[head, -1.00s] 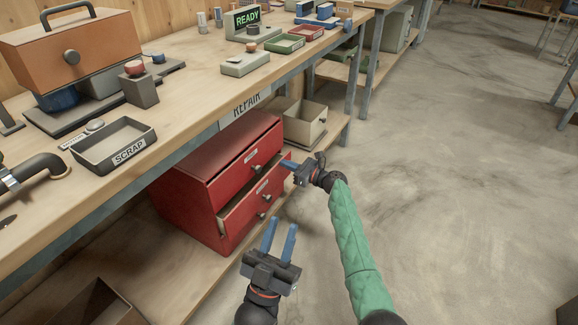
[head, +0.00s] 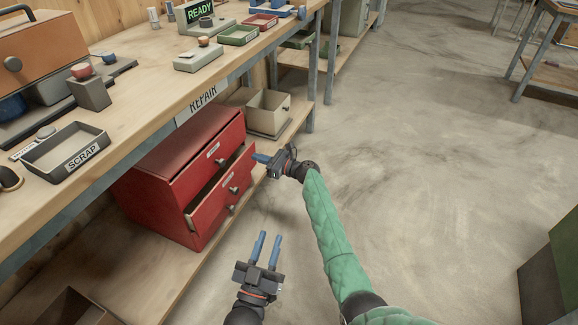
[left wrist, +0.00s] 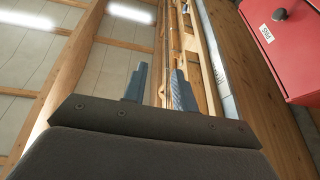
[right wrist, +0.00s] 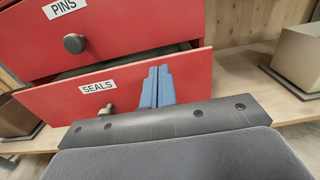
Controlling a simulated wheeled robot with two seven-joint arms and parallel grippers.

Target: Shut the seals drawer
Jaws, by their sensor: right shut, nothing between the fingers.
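The PINS drawer (right wrist: 110,25) above is shut. The cabinet stands on a low wooden shelf (head: 165,262) under the bench (head: 125,100). An open beige box (head: 268,117) stands right of it.

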